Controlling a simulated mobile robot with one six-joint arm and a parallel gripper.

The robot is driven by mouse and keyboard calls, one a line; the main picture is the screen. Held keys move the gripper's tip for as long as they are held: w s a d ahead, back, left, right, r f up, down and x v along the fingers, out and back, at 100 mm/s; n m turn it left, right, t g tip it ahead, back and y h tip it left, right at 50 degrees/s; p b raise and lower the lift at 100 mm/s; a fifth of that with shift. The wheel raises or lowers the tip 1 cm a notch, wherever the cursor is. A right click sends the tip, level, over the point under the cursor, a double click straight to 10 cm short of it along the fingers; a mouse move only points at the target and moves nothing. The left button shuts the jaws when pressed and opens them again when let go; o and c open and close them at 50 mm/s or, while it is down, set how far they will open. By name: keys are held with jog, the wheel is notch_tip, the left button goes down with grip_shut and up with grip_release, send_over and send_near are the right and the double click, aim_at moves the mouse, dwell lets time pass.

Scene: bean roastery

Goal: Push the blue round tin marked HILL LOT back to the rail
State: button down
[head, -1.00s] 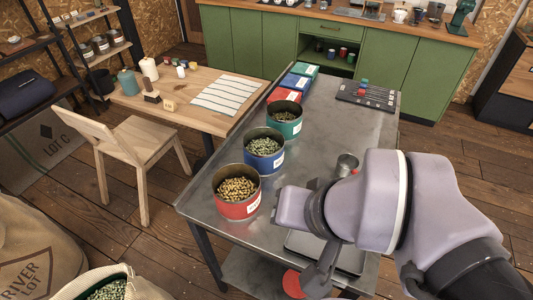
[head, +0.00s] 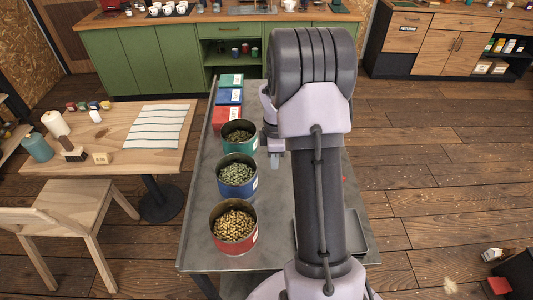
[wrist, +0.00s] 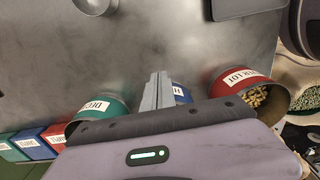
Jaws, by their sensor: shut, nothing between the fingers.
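The blue round tin (head: 238,178), full of pale green beans, stands upright on the steel table between the green round tin (head: 238,135) and the red round tin (head: 233,228). In the wrist view the blue tin (wrist: 182,92) is mostly hidden behind my gripper; only part of its white label shows. My gripper (head: 274,160) is shut and empty, fingers down, to the right of the blue tin and towards the green one. I see no clear contact with either. The rail (head: 196,190) runs along the table's left edge, with a narrow strip of steel between it and the blue tin.
Red (head: 227,118), blue (head: 229,97) and green (head: 231,80) boxes stand in line behind the tins. A metal cup (wrist: 92,4) stands on the table. A dark tray (head: 356,232) lies at the right. My arm hides much of the tabletop.

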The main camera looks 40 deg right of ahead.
jog(key=w+a+f, duration=0.1)
jog(key=a+f+b, duration=0.1)
jog(key=w+a+f, duration=0.1)
jog(key=f, duration=0.1)
jog(key=shift+w+a+b, duration=0.15)
jog(key=shift+w+b, duration=0.15)
jog(key=shift+b, duration=0.05)
jog(key=w+a, duration=0.1)
jog(key=a, duration=0.1)
jog(key=w+a+p, duration=0.1)
jog(key=w+a, duration=0.2)
jog(key=a, duration=0.1)
jog(key=shift+w, duration=0.2)
